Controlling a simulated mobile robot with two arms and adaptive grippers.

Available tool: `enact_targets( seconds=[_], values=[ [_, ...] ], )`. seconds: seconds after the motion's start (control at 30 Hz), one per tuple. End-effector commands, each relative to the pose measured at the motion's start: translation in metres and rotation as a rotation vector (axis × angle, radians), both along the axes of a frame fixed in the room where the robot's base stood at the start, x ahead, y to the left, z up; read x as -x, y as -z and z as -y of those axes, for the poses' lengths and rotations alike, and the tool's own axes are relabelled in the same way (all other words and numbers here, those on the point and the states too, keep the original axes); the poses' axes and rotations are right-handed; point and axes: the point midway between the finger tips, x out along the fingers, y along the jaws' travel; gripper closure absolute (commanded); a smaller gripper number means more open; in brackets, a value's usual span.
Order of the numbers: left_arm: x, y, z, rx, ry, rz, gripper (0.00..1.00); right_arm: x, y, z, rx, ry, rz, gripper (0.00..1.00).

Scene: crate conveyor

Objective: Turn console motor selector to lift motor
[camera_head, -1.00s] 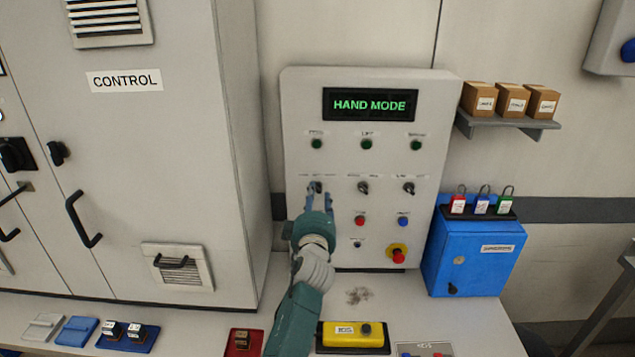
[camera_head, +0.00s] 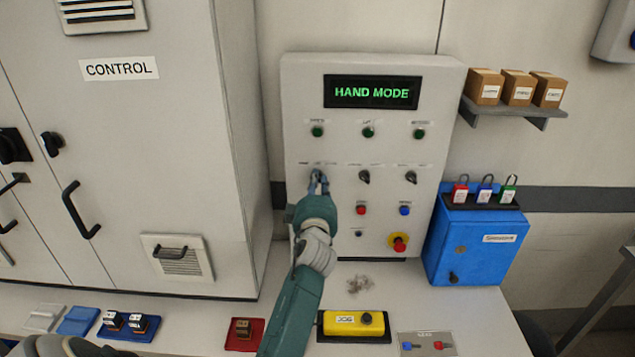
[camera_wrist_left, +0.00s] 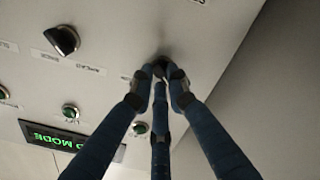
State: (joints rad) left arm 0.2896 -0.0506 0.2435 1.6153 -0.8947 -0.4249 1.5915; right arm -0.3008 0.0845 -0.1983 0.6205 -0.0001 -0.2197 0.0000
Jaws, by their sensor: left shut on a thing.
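The grey console (camera_head: 298,110) stands upright on the bench with HAND MODE lit in green on its display (camera_head: 371,92). Three dark selector knobs sit in a row below green lamps: a left one (camera_head: 316,173), a middle one (camera_head: 364,177) and a right one (camera_head: 410,177). Their small labels are too blurred to read in the head view. My left gripper (camera_head: 318,184) is shut on the left selector knob. The left wrist view shows its fingers (camera_wrist_left: 161,72) converged on that knob, mostly hiding it; the middle knob (camera_wrist_left: 62,40) is free beside it.
Red (camera_head: 361,210) and blue (camera_head: 405,210) buttons and a red emergency stop (camera_head: 398,243) are below the knobs. A yellow box (camera_head: 345,324) lies on the bench in front. A control cabinet (camera_head: 110,180) stands left; a blue lock box (camera_head: 475,248) stands right.

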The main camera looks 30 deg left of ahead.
Motion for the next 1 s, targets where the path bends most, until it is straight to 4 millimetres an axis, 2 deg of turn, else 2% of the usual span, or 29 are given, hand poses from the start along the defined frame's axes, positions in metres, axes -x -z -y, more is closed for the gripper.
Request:
enact_targets(
  seconds=[0.37, 1.0],
  values=[
    [-0.001, 0.001, 0.000, -0.140, 0.000, -0.083, 1.00, -0.004, 0.011, -0.006, -0.008, 0.001, 0.006, 0.66],
    [-0.002, 0.001, 0.002, -0.594, -0.001, -0.361, 1.00, 0.000, 0.025, -0.006, -0.007, -0.001, -0.001, 0.66]
  ],
)
